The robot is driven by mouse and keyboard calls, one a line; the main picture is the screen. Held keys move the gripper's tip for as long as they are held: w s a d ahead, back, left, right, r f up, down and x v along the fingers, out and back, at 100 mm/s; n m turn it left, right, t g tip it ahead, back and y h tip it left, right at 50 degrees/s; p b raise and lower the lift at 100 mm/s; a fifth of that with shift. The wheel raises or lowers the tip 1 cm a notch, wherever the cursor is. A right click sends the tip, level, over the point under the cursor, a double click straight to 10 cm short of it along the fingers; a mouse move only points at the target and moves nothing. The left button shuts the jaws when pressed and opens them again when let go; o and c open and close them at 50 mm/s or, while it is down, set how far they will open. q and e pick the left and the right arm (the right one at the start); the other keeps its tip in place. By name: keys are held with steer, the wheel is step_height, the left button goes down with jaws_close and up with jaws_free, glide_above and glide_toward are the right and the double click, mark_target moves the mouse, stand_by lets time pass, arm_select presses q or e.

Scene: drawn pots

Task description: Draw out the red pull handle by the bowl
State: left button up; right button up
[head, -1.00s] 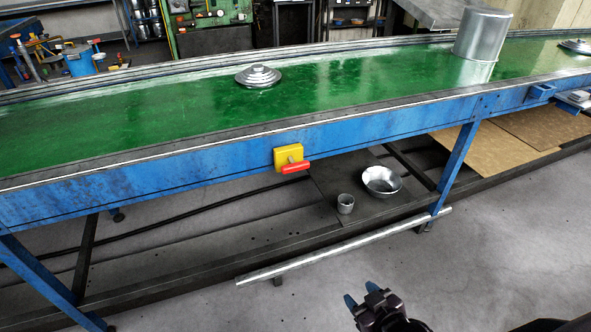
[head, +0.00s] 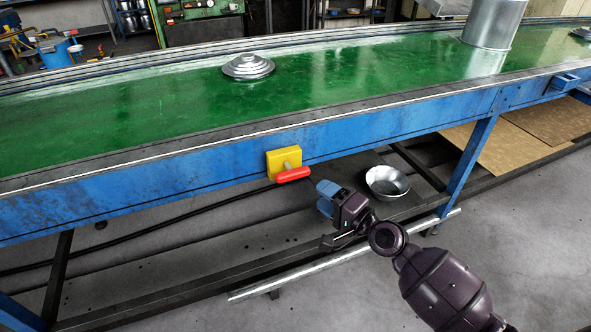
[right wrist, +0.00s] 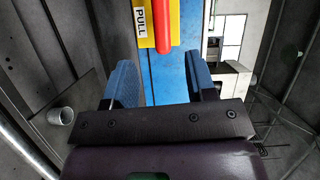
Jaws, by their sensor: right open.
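The red pull handle (head: 293,174) sticks out from a yellow box (head: 281,158) on the blue side rail of the conveyor. In the right wrist view the handle (right wrist: 162,25) shows at the top, beside a yellow plate marked PULL (right wrist: 143,22). The metal bowl (head: 387,182) is on a low surface beneath the conveyor, right of the handle. My right gripper (head: 325,197) is a little right of and below the handle, apart from it. Its blue fingers (right wrist: 160,82) are spread with nothing between them. My left gripper is not in view.
The green belt (head: 150,105) carries a stepped metal lid (head: 248,67) and a tall metal pot (head: 491,25). A small metal cup (right wrist: 60,116) shows in the right wrist view. A conveyor leg (head: 468,165) stands right of the bowl. The space before the handle looks clear.

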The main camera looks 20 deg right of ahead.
mark_target(297, 177)
steer(key=shift+m, duration=0.6)
steer(key=x, duration=1)
steer(key=shift+w+a, duration=0.2)
steer(key=shift+w, duration=0.1)
